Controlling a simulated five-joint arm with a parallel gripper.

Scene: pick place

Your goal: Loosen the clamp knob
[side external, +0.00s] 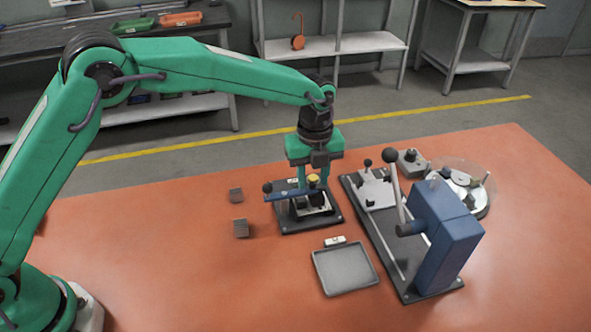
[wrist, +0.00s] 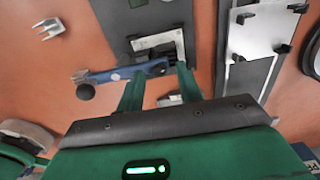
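The clamp fixture stands on a dark base plate (side external: 290,227) at the middle of the orange table. A blue clamp bar (side external: 285,195) with a black ball at its left end lies across it; the bar also shows in the wrist view (wrist: 120,75).
A lever press with a blue housing (side external: 445,235) and upright ball-ended handle stands close on the right. A round covered fixture (side external: 468,190) is behind it. A grey tray (side external: 345,270) lies in front. Two small grey blocks (side external: 240,228) lie left; the front-left table is clear.

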